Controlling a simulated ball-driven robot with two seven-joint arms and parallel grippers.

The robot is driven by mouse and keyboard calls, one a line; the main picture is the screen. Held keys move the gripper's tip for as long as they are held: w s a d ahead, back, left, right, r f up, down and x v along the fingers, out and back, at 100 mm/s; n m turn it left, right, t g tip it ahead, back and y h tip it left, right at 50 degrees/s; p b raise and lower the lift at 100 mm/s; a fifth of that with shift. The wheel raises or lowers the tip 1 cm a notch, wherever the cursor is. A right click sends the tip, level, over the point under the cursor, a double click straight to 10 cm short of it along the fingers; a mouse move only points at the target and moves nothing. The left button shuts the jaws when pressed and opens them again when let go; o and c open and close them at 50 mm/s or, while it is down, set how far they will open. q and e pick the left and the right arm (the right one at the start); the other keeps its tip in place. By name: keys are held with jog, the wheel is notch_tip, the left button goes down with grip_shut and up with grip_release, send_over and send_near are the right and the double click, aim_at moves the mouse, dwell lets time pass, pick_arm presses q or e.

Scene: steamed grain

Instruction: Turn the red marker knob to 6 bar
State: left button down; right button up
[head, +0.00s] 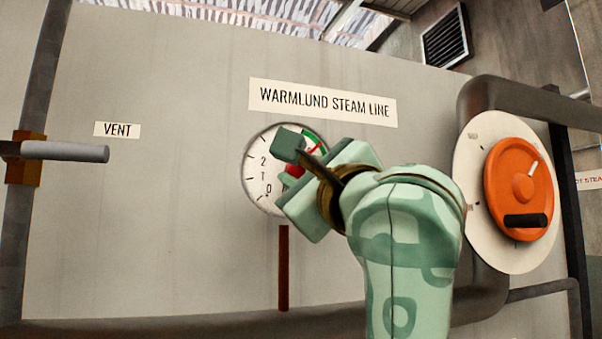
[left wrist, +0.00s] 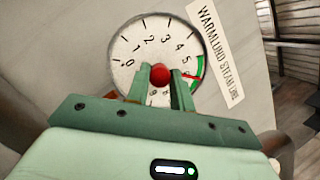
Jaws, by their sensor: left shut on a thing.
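The round white gauge (head: 258,180) sits on the grey panel, partly hidden by my left gripper in the head view. The wrist view shows its dial (left wrist: 130,50) with numbers from 0 upward and a green band (left wrist: 199,66) past 5. The red marker knob (left wrist: 160,75) is at the dial's centre, and a bit of its red shows in the head view (head: 294,169). A thin red pointer reaches right from the knob to near the green band's lower end; the exact reading is too small to tell. My left gripper (head: 289,164) is shut on the knob, one finger each side. My right gripper is out of view.
An orange handwheel (head: 522,190) on a white disc is at the right, beside a thick bent pipe (head: 520,98). A vent handle (head: 65,152) sticks out at the left. A Warmlund steam line label (head: 322,101) is above the gauge.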

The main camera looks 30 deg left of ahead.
pick_arm(q)
jog(key=shift+r, duration=0.15)
jog(key=c, duration=1.5)
grip_release()
jog(key=o, duration=0.3)
jog(key=shift+w+a, duration=0.1)
jog(key=b+v, duration=0.3)
jog(key=v, duration=1.3)
jog(key=shift+f, duration=0.2)
